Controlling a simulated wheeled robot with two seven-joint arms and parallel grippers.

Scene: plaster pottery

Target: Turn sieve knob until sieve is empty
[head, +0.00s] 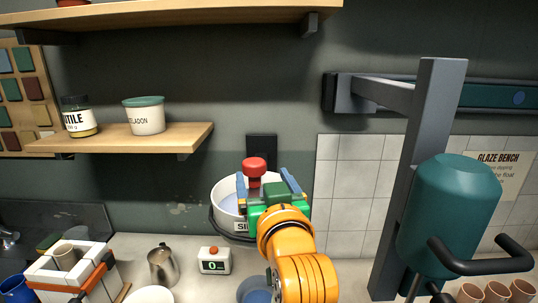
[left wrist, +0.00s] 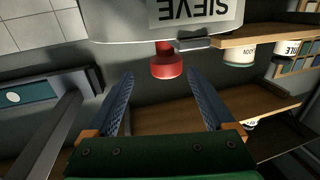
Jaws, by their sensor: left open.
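The sieve (head: 226,207) is a white bucket-like vessel with a dark handle; its label is partly hidden in the head view by my left arm. It also shows upside down at the top of the left wrist view (left wrist: 120,22), with its label readable. The red sieve knob (head: 254,166) stands up above it, and it shows in the left wrist view (left wrist: 166,64) too. My left gripper (head: 265,178) is open, its two blue fingers (left wrist: 160,76) pointing toward the knob with the knob between their tips' lines. No grip on the knob shows. The sieve's contents are hidden.
Below the sieve a blue bowl (head: 254,290) stands on the bench, partly behind my arm. A counter reading 0 (head: 214,262) and a metal pitcher (head: 162,265) stand to its left. A teal machine (head: 450,215) on a grey column blocks the right. Shelves hang at upper left.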

